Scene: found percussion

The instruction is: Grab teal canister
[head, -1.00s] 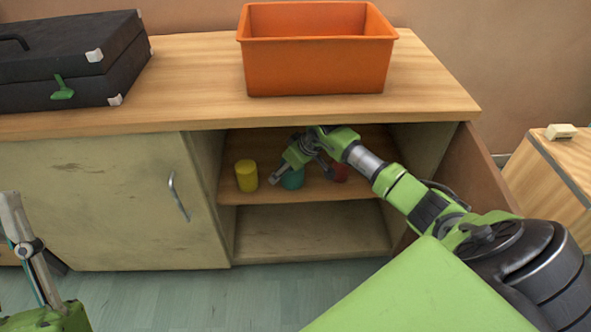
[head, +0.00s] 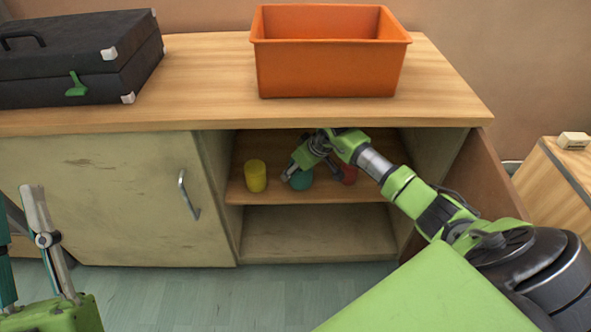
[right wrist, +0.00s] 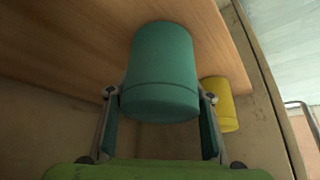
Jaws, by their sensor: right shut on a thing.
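The teal canister (head: 302,181) stands on the cabinet's upper shelf (head: 262,193), between a yellow canister (head: 256,175) and a red one (head: 349,175). My right gripper (head: 307,172) reaches in from the right and is shut on the teal canister, partly hiding it. In the right wrist view the teal canister (right wrist: 161,75) sits between the two fingers, with the yellow canister (right wrist: 219,103) behind to the right. My left gripper (head: 18,215) is at the lower left, partly cut off by the frame, with its fingers apart and nothing seen between them.
An orange bin (head: 328,70) and a black case (head: 75,60) stand on the cabinet top (head: 205,85). A closed door (head: 100,205) covers the left half. An open door (head: 480,180) stands at the right of the opening. The lower shelf (head: 315,240) is empty.

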